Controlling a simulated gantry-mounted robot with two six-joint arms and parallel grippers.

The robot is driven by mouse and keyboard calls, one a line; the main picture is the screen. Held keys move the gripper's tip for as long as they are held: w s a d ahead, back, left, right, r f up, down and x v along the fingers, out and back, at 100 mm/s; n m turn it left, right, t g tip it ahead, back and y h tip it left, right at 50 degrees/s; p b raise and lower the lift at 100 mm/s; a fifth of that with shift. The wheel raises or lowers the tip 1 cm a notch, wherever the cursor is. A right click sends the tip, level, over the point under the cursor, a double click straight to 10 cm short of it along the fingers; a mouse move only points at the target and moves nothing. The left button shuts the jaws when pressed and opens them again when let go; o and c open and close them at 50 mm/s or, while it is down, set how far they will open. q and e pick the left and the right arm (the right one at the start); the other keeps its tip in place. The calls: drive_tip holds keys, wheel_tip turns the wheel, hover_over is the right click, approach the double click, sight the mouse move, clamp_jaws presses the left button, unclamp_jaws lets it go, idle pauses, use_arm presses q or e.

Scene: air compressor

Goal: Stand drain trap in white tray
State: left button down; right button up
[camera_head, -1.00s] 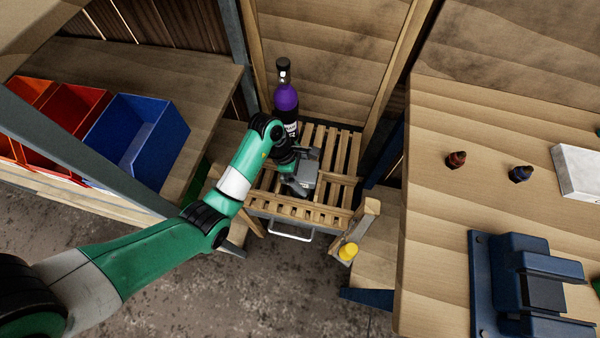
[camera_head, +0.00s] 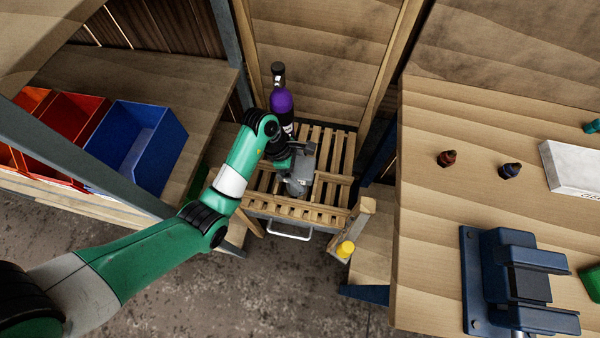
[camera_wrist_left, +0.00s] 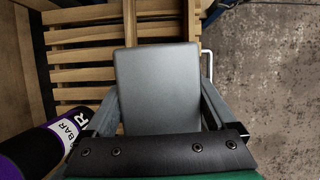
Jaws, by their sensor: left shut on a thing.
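My left gripper (camera_head: 303,160) is low over the slatted wooden stand and is shut on a grey piece, which I take to be the drain trap (camera_head: 297,187). In the left wrist view its flat grey face (camera_wrist_left: 158,85) fills the space between the two fingers and hides what lies behind it. I cannot tell whether it touches the slats. A white tray (camera_head: 572,168) with dark lettering on its front lies on the right bench, cut off by the picture's right edge. My right gripper is out of view.
The slatted stand (camera_head: 335,185) has a metal handle in front. Blue (camera_head: 135,145) and red bins are at left. The right bench (camera_head: 430,220) carries small bottles and a blue vise (camera_head: 515,280).

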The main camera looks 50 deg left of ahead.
sight(306, 167)
use_arm(q)
wheel_tip(306, 167, up, 7)
drive_tip(key=shift+f+p, duration=0.1)
drive_tip(key=shift+p, duration=1.1)
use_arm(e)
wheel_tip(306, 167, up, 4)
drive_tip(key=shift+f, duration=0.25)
use_arm(q)
drive_tip(key=shift+w, duration=0.1)
